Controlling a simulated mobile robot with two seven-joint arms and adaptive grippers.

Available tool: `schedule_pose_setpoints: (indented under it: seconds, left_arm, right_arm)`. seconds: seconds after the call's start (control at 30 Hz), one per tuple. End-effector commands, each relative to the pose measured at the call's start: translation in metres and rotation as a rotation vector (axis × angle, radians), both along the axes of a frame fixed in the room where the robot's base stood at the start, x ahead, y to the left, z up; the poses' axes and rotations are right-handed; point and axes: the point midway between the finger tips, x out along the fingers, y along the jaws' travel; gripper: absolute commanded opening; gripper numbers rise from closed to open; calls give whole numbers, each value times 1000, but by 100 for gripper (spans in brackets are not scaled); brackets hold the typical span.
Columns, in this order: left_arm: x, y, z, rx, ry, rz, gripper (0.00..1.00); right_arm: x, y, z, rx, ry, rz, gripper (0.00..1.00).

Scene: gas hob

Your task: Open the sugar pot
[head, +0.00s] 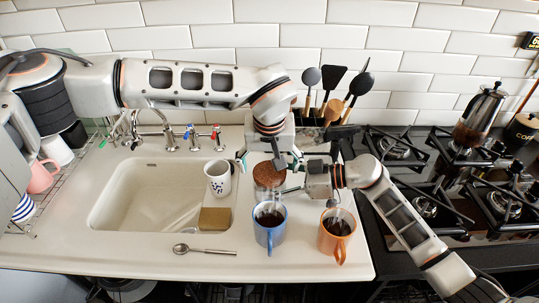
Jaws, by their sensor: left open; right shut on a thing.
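The sugar pot (267,194) is a clear jar with a brown cork-like lid (268,174), standing upright on the white counter behind the blue mug. The lid appears seated on top of the jar. My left gripper (269,160) is open and points down just above the lid, one finger to either side; I cannot tell whether they touch it. My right gripper (287,179) reaches in from the right and is shut on the sugar pot's body. Its fingers and the blue mug hide part of the jar.
A blue mug (263,237) and an orange mug (340,244), both with dark drink, stand close in front. A speckled white mug (217,185) and a sponge (214,219) are at the sink's (140,208) right edge. A spoon (205,250) lies in front. Utensils stand behind; the hob (425,207) is right.

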Motion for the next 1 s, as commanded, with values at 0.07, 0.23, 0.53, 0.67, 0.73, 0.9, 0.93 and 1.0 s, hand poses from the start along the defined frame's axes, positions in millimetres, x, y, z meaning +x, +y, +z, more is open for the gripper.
schedule_pose_setpoints:
  seconds: [0.07, 0.23, 0.53, 0.67, 0.73, 0.9, 0.93, 1.0]
  left_arm:
    - [2, 0, -9, -1, 2, 1, 81]
    - [5, 0, -18, -1, 0, 0, 81]
    - [6, 0, -19, -1, -1, 0, 81]
    - [5, 0, -19, 0, 0, 0, 47]
    - [5, 0, -19, 0, 0, 0, 35]
    - [5, 0, -19, 0, 0, 0, 35]
    - [5, 0, -19, 0, 0, 0, 35]
    - [5, 0, -18, 0, 0, 0, 35]
  right_arm:
    - [0, 0, -1, -1, 1, 0, 23]
    - [0, 0, -1, -2, 1, 0, 23]
    - [0, 0, -1, -2, 1, -1, 23]
    - [0, 0, -1, -2, 1, -1, 23]
    - [0, 0, -1, -2, 1, 0, 23]
    - [0, 0, -1, -2, 1, 0, 23]
    - [0, 0, -1, -2, 1, 0, 23]
    - [0, 0, -1, -2, 1, 0, 23]
